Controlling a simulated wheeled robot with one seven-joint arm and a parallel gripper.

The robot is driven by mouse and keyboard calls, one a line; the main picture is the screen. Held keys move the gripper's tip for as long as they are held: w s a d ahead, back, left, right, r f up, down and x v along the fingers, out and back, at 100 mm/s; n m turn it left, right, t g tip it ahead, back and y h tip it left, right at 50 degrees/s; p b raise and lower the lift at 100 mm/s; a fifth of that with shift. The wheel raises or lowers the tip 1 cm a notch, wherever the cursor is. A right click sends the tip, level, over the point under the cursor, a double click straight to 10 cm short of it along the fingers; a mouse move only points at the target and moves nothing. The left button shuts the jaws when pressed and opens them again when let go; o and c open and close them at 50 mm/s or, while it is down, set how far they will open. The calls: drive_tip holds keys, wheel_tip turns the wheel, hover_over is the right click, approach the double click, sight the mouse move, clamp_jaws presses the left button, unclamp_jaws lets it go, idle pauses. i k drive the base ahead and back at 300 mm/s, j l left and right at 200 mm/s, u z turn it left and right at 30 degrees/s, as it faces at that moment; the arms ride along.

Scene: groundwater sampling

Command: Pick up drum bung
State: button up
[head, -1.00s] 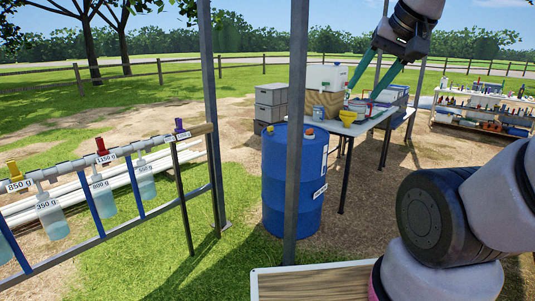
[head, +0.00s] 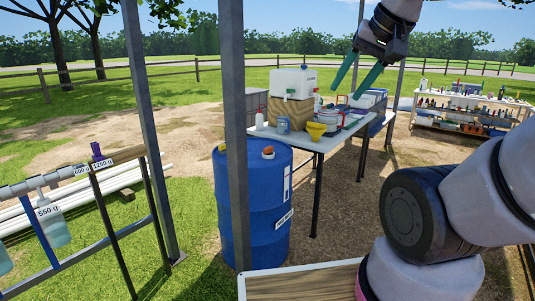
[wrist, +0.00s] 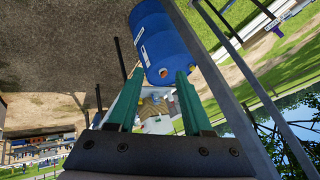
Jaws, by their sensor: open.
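The blue drum (head: 262,210) stands upright on the ground behind a grey post. An orange bung (head: 267,153) sits on its top, and a yellow bung or cap (head: 222,148) shows at the top's left edge, left of the post. My gripper (head: 346,94) is open and empty, with green fingers, high to the right of the drum and apart from it. In the wrist view the drum (wrist: 163,38) is turned on its side in the picture, and the orange bung (wrist: 163,73) appears between the fingertips, farther away.
A grey upright post (head: 232,120) stands in front of the drum. A table (head: 318,141) behind it holds a white container (head: 293,82), a yellow funnel (head: 316,131) and other items. A wooden-topped surface (head: 300,284) lies in front.

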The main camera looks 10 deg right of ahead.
sight(269, 150)
drive_tip(key=i+l+u, duration=0.4)
drive_tip(key=i+l, duration=0.15)
drive_tip(key=i, duration=0.15)
drive_tip(key=i+l+u, duration=0.45)
drive_tip(key=i+l, duration=0.2)
drive_tip(key=l, duration=0.05)
